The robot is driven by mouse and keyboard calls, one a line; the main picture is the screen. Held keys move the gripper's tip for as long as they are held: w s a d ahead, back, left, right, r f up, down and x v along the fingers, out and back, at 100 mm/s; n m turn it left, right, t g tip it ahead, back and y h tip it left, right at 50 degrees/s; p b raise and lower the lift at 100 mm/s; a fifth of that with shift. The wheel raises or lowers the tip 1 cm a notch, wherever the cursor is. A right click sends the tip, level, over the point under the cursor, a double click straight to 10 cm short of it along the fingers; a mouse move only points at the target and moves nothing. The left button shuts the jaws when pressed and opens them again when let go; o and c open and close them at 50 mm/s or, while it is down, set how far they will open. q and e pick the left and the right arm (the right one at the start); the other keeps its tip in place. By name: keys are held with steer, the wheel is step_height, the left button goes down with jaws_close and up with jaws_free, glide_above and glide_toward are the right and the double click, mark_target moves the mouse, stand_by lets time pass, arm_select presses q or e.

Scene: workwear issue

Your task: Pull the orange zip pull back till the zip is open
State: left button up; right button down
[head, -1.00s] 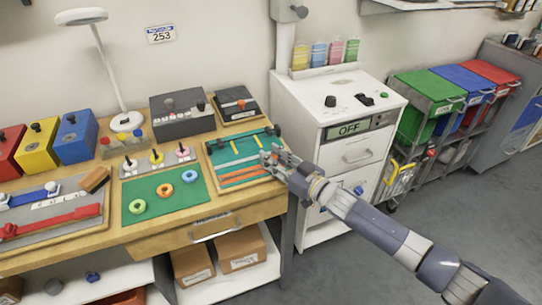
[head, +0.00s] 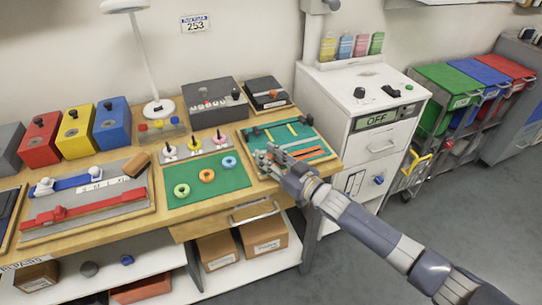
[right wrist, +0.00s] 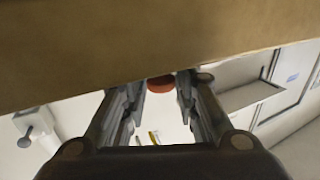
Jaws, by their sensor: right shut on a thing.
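The zip board (head: 245,138) lies on the bench's right end, with teal and orange strips and yellow bars across it. My right gripper (head: 265,160) is over the left, near part of this board. In the right wrist view the fingers (right wrist: 160,100) stand either side of a small orange-red piece (right wrist: 160,83) at their tips, which looks like the orange zip pull. The gripper is shut on it. In the head view the fingers hide the pull and the strip beneath. My left gripper is not in view.
A green mat (head: 208,188) with several coloured rings lies just left of the board. A black box (head: 268,92) stands behind it. A white cabinet (head: 345,90) marked OFF is close on the right. The floor in front is clear.

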steer(key=c, duration=1.5)
jaws_free()
steer(key=shift+s+a, duration=0.15)
steer(key=shift+a, duration=0.1)
steer(key=shift+o, duration=0.4)
steer(key=shift+a, duration=0.1)
steer(key=shift+s+d+f, duration=0.1)
steer(key=shift+s+d, duration=0.15)
steer(key=shift+d, duration=0.15)
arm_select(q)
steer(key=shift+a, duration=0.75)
arm_select(e)
steer(key=v, duration=1.1)
